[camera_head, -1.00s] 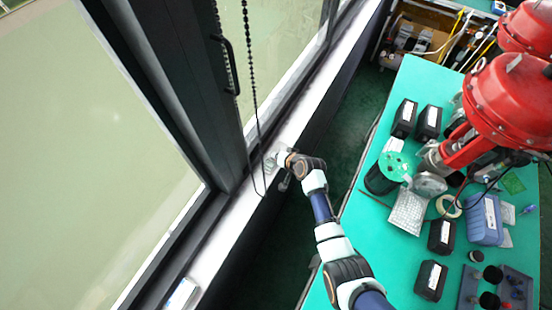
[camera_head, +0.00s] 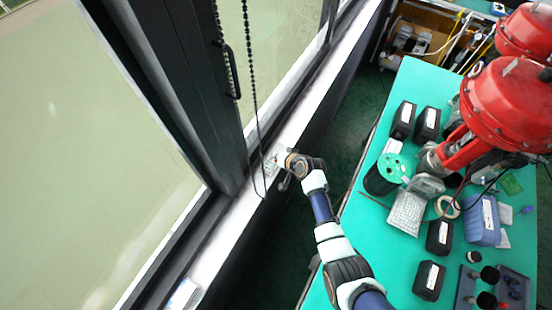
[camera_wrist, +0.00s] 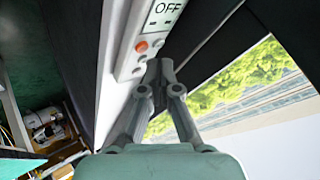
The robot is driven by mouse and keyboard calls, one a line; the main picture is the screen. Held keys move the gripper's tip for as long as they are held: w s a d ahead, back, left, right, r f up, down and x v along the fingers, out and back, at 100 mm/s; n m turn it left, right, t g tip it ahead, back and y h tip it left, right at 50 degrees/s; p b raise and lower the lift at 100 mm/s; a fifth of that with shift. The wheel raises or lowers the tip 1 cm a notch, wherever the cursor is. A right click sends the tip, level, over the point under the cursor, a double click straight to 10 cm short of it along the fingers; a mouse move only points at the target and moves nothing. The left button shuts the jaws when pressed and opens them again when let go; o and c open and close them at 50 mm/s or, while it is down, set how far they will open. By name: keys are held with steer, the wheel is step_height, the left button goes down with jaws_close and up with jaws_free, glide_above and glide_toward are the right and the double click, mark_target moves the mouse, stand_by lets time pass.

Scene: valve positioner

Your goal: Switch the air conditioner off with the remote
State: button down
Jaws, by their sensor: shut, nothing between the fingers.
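The remote (camera_wrist: 150,28) is a pale handset in the wrist view, at the top middle. Its screen reads OFF (camera_wrist: 166,8). Below the screen are an orange-red button (camera_wrist: 141,46) and several grey buttons. My gripper (camera_wrist: 160,68) is shut and empty, with its tips just beside the remote's lower buttons. I cannot tell whether the tips touch it. In the head view my gripper (camera_head: 281,164) is over the white window sill, where the remote (camera_head: 270,164) shows small and partly hidden. The air conditioner is not recognisable in these views.
A beaded blind chain (camera_head: 252,90) hangs close to my gripper's left. The dark window frame (camera_head: 205,95) stands beyond it. A green workbench (camera_head: 345,275) with a red valve actuator (camera_head: 510,105), a green-topped spool and several black boxes is to the right. Another pale item (camera_head: 184,294) lies on the sill.

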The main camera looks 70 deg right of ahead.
step_height(320, 180, up, 5)
steer(key=p, duration=0.4)
steer(key=shift+p, duration=0.4)
stand_by(1.5)
